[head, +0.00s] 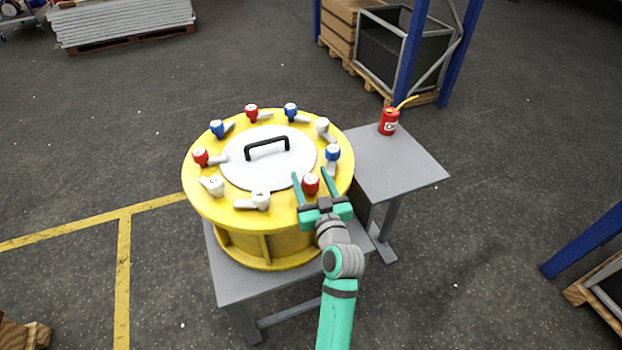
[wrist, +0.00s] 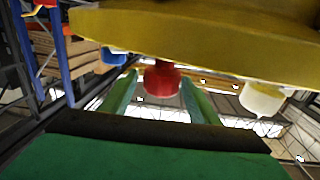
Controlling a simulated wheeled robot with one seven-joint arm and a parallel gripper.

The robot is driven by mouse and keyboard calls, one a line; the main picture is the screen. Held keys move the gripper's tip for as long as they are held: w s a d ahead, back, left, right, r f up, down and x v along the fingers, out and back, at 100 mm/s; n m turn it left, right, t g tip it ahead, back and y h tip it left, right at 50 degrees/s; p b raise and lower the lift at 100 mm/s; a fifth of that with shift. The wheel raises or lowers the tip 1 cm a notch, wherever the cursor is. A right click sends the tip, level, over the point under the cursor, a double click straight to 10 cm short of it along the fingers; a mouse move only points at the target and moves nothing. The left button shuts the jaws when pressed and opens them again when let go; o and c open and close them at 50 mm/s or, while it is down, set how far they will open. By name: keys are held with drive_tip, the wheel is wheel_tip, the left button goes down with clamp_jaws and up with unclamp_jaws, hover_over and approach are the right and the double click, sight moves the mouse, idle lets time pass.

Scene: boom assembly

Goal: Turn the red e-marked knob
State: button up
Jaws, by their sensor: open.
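A yellow drum (head: 262,245) with a white lid (head: 239,172) carries a ring of red, blue and white knobs. Three knobs are red: one at the front right (head: 311,185), one at the back (head: 251,111) and one at the left (head: 200,156). Their letters are too small to read. My gripper (head: 309,173) is open, with one finger on each side of the front-right red knob. In the wrist view, which looks upside down, this red knob (wrist: 162,80) shows between the two fingers with gaps beside it. Touching cannot be told.
A blue knob (head: 333,152) is close right of my gripper, and a white knob (head: 261,199) is to its left. A black handle (head: 267,148) rises from the lid. A red can (head: 389,122) stands on the grey side table (head: 410,165). A blue rack stands behind.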

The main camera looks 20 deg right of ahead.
drive_tip(key=shift+a, duration=0.15)
drive_tip(key=shift+c, duration=0.5)
drive_tip(key=c, duration=0.9)
drive_tip(key=shift+a, duration=0.3)
drive_tip(key=shift+c, duration=0.2)
drive_tip(key=shift+s+d, duration=0.1)
drive_tip(key=shift+d, duration=0.25)
drive_tip(key=shift+s+d, duration=0.1)
